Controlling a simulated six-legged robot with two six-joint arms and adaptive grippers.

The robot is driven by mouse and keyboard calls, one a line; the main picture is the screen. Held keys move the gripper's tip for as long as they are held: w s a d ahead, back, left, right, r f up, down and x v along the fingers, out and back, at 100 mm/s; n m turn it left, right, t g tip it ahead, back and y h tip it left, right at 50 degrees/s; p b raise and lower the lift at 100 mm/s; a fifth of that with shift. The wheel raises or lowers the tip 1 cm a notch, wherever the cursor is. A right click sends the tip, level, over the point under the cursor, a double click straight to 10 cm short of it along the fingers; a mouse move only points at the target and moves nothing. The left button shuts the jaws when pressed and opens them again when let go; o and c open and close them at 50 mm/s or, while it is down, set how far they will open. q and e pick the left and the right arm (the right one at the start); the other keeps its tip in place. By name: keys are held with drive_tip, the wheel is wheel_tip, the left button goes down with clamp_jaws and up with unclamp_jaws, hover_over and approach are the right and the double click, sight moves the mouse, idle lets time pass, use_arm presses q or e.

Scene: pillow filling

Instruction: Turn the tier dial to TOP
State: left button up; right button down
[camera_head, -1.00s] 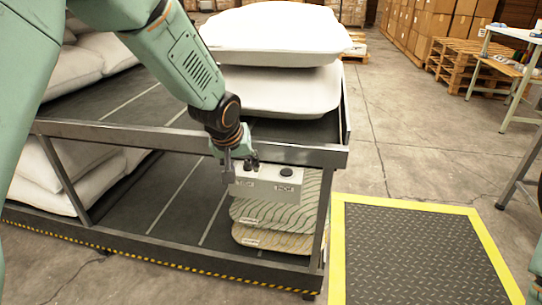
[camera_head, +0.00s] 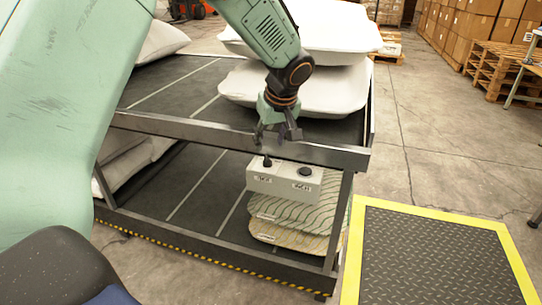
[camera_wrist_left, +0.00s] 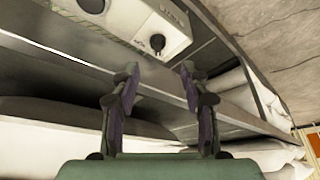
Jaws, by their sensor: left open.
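A pale grey control box (camera_head: 285,183) is on the front of the dark metal rack, below the upper shelf's edge. It has a black dial (camera_head: 267,162) at its left and a black knob (camera_head: 305,171) at its right. Small labels on its front are too blurred to read. My left gripper (camera_head: 277,138) is open and empty, just above the left dial and apart from it. In the left wrist view, the box (camera_wrist_left: 175,18) is at the top, with one black dial (camera_wrist_left: 157,43) beyond the gap between my open fingers. My right gripper is out of view.
The rack's upper rail (camera_head: 215,134) runs close beside my left gripper. White pillows (camera_head: 300,91) lie on the upper shelf behind it. A yellow-edged black mat (camera_head: 430,262) covers the floor at right.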

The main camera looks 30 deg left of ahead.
sight(267, 158)
use_arm(q)
drive_tip(key=b+x, duration=0.2)
drive_tip(key=x, duration=0.4)
drive_tip(key=shift+w+f, duration=0.1)
drive_tip(key=shift+a+f, duration=0.1)
drive_tip(key=shift+f, duration=0.35)
drive_tip(key=shift+w+f, duration=0.15)
drive_tip(key=c, duration=0.3)
clamp_jaws()
